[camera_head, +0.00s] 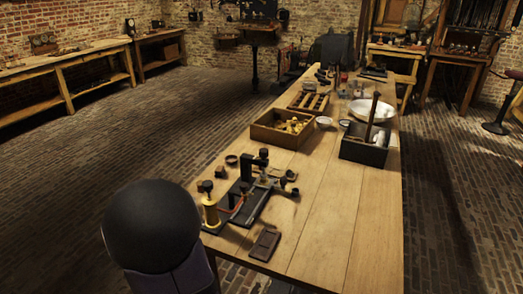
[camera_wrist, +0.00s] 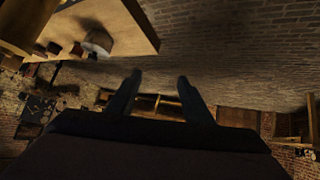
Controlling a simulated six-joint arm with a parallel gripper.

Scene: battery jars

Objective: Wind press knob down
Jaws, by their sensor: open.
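A small black apparatus with a flat dark base (camera_head: 250,203) stands at the near left of the wooden table in the head view. It has a brass cylinder (camera_head: 211,212) with a dark knob (camera_head: 206,187) above it, and a taller black upright with a dark top (camera_head: 263,154). Which of these is the press knob I cannot tell for sure. My gripper (camera_wrist: 159,79) shows in the wrist view with its two dark fingers apart and nothing between them. It is away from the apparatus, which I cannot make out in the wrist view.
A dark flat tray (camera_head: 265,243) lies in front of the apparatus. A wooden box (camera_head: 283,134) with brass pieces and a dark box (camera_head: 363,150) with a hammer-like handle stand farther back. A white basin (camera_head: 373,110) is behind. The table's near right boards are clear.

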